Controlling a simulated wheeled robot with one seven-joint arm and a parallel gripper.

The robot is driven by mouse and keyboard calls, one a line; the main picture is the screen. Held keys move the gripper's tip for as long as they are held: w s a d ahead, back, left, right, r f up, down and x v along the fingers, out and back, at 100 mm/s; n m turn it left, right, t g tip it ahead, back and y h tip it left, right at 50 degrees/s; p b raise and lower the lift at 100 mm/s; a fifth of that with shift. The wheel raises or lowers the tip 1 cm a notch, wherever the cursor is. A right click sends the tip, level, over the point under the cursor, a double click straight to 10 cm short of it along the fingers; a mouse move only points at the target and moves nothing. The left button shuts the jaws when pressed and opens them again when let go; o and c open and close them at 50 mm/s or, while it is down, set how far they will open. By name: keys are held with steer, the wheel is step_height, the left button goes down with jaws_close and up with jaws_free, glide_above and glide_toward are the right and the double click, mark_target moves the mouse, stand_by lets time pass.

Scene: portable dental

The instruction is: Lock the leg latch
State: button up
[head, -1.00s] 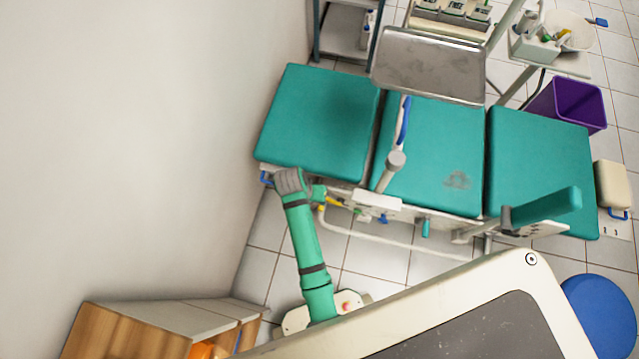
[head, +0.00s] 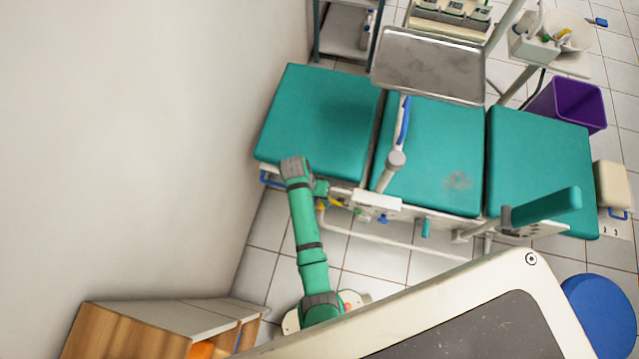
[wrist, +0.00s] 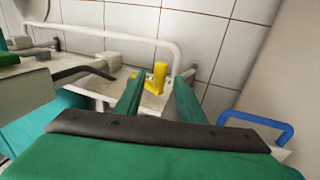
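A yellow upright lever or peg (wrist: 159,76) with a short yellow base stands on a pale plate under the chair's edge in the wrist view. It looks like the latch, though no label confirms this. In the head view, a small yellow part (head: 336,202) shows on the chair's near side. My gripper (wrist: 157,88) has its two green fingers apart, with the yellow lever visible beyond and between their tips. I cannot tell whether they touch it. In the head view, my gripper (head: 321,187) is partly hidden beside the left chair section.
The teal chair (head: 320,115) has three cushions. A blue handle (wrist: 258,124) is close on the right in the wrist view. A white tube (wrist: 120,34) curves behind the lever. A metal tray (head: 428,68) hangs above the chair; a wall lies left.

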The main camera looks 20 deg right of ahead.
steer(key=shift+x, duration=1)
jaws_close()
steer(key=shift+s+d+r+t+y, duration=0.55)
steer(key=shift+d+r+t+y, duration=0.3)
steer(key=shift+y, duration=0.35)
jaws_free()
step_height(320, 180, up, 11)
